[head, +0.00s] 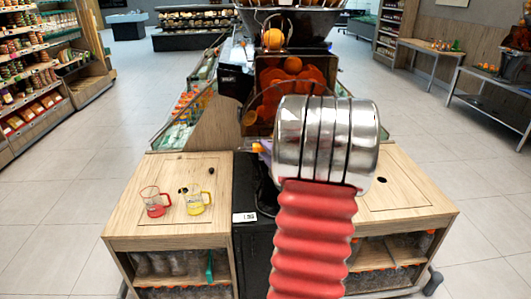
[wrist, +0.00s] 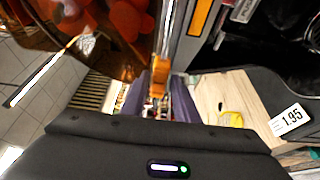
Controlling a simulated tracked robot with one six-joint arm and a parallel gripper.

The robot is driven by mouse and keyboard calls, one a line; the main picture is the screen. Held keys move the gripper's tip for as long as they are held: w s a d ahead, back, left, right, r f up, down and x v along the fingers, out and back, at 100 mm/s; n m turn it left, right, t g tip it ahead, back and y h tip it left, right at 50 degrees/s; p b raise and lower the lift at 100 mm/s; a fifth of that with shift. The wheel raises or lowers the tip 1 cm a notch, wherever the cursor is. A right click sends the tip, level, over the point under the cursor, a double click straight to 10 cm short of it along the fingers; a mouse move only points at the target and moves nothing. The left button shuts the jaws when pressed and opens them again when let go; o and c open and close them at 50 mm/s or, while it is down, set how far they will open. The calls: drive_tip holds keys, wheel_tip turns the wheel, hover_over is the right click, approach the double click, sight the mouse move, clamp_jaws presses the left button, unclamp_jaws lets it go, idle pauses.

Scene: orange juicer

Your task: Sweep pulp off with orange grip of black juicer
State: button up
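The black juicer (head: 262,62) stands in the middle of the head view, with oranges behind its clear front. My silver wrist covers its lower right part. The small orange grip (head: 257,147) shows just left of my wrist, beside a bit of purple finger. In the wrist view the orange grip (wrist: 160,72) sits upright between the tips of my gripper's (wrist: 159,88) two purple fingers. The fingers are close together and appear shut on it. The sweeping part and any pulp cannot be made out.
A red-marked jug (head: 155,206) and a yellow jug (head: 195,205) stand on the left wooden counter (head: 128,212), with small dark bits near them. A price tag (wrist: 291,120) is on the right in the wrist view. The right counter top (head: 408,195) is mostly clear.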

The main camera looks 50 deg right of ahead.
clamp_jaws()
drive_tip(key=shift+a+f, duration=0.1)
drive_tip(key=shift+a, duration=0.1)
drive_tip(key=shift+d, duration=0.15)
